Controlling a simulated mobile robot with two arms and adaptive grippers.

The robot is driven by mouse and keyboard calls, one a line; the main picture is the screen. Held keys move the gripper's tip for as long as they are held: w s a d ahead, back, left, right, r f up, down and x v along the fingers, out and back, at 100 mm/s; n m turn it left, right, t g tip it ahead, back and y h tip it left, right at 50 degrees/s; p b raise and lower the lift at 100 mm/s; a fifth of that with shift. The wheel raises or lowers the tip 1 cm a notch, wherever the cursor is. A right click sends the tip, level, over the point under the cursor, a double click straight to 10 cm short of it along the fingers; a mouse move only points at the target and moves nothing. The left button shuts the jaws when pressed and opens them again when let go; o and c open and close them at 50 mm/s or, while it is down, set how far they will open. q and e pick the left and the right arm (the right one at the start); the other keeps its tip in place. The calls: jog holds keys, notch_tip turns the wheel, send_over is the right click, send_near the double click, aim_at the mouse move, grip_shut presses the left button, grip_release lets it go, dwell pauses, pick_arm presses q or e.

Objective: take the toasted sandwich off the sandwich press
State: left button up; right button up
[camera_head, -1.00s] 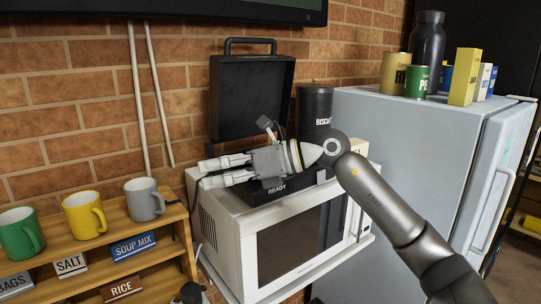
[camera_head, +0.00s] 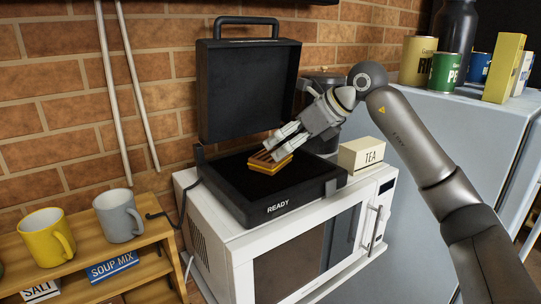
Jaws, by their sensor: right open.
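The toasted sandwich (camera_head: 264,166), golden brown with dark grill marks, lies on the black lower plate of the sandwich press (camera_head: 238,196). The press lid stands open at the back, and its front reads READY. My right gripper (camera_head: 272,151) reaches in from the right with its jaws open. Its fingertips are at the sandwich's upper right edge and cover part of it. I cannot tell whether they touch it. My left gripper is not in view.
The press stands on a white microwave (camera_head: 225,258). A TEA box (camera_head: 362,155) is just right of the press, with a dark canister (camera_head: 323,84) behind my gripper. A shelf with a yellow mug (camera_head: 42,236) and grey mug (camera_head: 117,217) is at left, a fridge (camera_head: 415,135) at right.

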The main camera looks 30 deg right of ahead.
aim_at(270, 154)
jog(key=shift+x, duration=0.9)
jog(key=shift+w+d+f+p, duration=0.15)
jog(key=shift+w+f+p, duration=0.25)
jog(key=shift+w+p, duration=0.1)
jog(key=p+x, duration=0.1)
jog(key=x, duration=0.2)
jog(key=shift+f+p, duration=0.15)
jog(key=shift+p, duration=0.25)
jog(key=shift+w+f, duration=0.2)
jog(key=shift+w, duration=0.05)
jog(key=shift+w+f, duration=0.1)
jog(key=shift+f, duration=0.05)
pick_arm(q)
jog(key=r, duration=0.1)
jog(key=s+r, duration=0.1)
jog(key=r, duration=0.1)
pick_arm(e)
jog(key=c, duration=0.5)
